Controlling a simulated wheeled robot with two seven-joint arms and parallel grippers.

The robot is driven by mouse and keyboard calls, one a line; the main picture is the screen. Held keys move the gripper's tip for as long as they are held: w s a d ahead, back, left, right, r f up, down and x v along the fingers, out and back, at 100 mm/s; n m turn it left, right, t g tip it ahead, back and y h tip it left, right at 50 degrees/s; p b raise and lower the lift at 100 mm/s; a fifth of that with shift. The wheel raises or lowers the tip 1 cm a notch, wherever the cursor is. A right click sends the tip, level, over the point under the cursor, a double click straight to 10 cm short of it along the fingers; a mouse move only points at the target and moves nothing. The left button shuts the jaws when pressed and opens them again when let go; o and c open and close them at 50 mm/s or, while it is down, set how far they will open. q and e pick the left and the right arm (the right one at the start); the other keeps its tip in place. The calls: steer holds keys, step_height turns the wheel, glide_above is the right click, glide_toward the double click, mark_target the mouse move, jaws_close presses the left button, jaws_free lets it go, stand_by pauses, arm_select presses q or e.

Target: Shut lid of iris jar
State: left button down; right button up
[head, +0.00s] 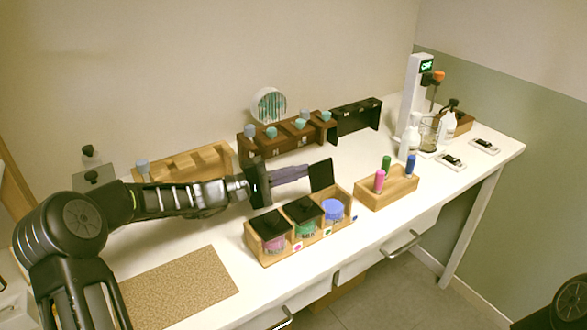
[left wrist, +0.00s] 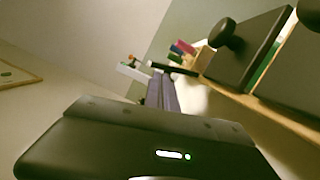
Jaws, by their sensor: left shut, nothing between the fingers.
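A wooden box (head: 294,250) near the table's front holds three jars. The right jar (head: 334,212) has a blue-violet top showing and is open; it appears to be the iris jar, though its label is too small to read. Its black lid (head: 321,175) stands upright behind it. The left jar (head: 272,243) and middle jar (head: 307,228) have their black lids down. My left gripper (head: 306,169) is shut and empty, its tips just left of the raised lid; I cannot tell if they touch. In the left wrist view, its fingers (left wrist: 161,94) show beyond the dark gripper body.
A wooden holder (head: 392,194) with pink, green and blue bottles stands right of the box. Bottle racks (head: 287,139) line the back. A tan mat (head: 180,288) lies front left. A white stand (head: 413,95) and bottles are at the far right.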

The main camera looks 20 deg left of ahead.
mark_target(315, 187)
stand_by(0.3)
arm_select(q)
steer(key=shift+s+m+b, duration=0.1)
steer(key=shift+m+b, duration=0.2)
steer(key=shift+b, duration=0.35)
steer(key=shift+d, duration=0.1)
steer(key=shift+s+d+m+g+b, duration=0.15)
steer(key=shift+m+g+b, duration=0.25)
steer(key=shift+b, duration=0.55)
steer(key=s+d+m+y+b, duration=0.1)
steer(key=m+b, duration=0.2)
steer(key=b, duration=0.4)
steer(key=s+d+m+y+b, duration=0.1)
steer(key=m+b, duration=0.3)
steer(key=b, duration=0.4)
steer(key=s+d+m+y+b, duration=0.1)
steer(key=m+b, duration=0.3)
steer(key=b, duration=0.4)
steer(key=shift+s+d, duration=0.45)
steer(key=shift+d, duration=0.4)
steer(key=shift+s+d+r+m+y+b, duration=0.1)
steer(key=shift+s+d+m+y+b, duration=0.1)
steer(key=shift+m+y+b, duration=0.4)
steer(key=shift+r+h, duration=0.1)
steer(key=shift+h, duration=0.2)
